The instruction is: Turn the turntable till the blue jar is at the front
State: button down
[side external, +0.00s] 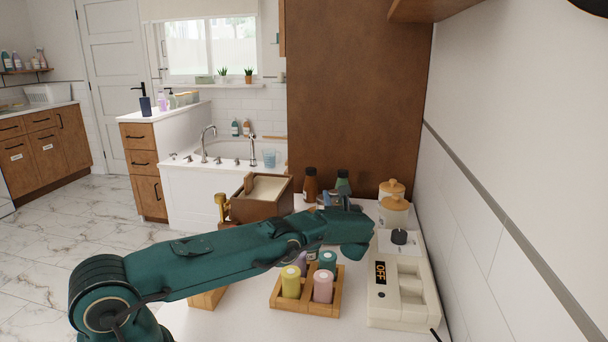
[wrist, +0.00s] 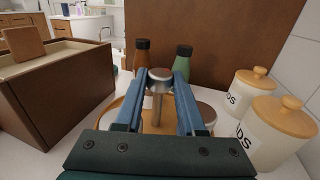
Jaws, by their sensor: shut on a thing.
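The turntable (wrist: 118,106) shows in the wrist view as a light wooden round edge below and behind my fingers. A grey metal post with a round cap (wrist: 159,75) stands up from it. My gripper (wrist: 160,92) has its two blue fingers on either side of this post, shut on it. Pale round tops show beside the fingers, mostly covered by my gripper. I cannot make out a blue jar in either view. In the side view my gripper (side external: 338,198) is at the far end of my arm, which hides the turntable.
A brown box (wrist: 62,88) stands close at left. A brown bottle (side external: 310,186) and green bottle (wrist: 182,68) stand behind. White canisters with wooden lids (wrist: 277,130) are close at right. A wooden crate (side external: 307,301) of coloured bottles and a white appliance (side external: 388,307) sit nearer the side camera.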

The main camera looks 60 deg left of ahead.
jog(key=shift+r, duration=0.1)
jog(key=c, duration=0.5)
grip_release()
jog(key=shift+d, duration=0.15)
jog(key=shift+s+d, duration=0.15)
jog(key=shift+d, duration=0.05)
jog(key=shift+v, duration=2.2)
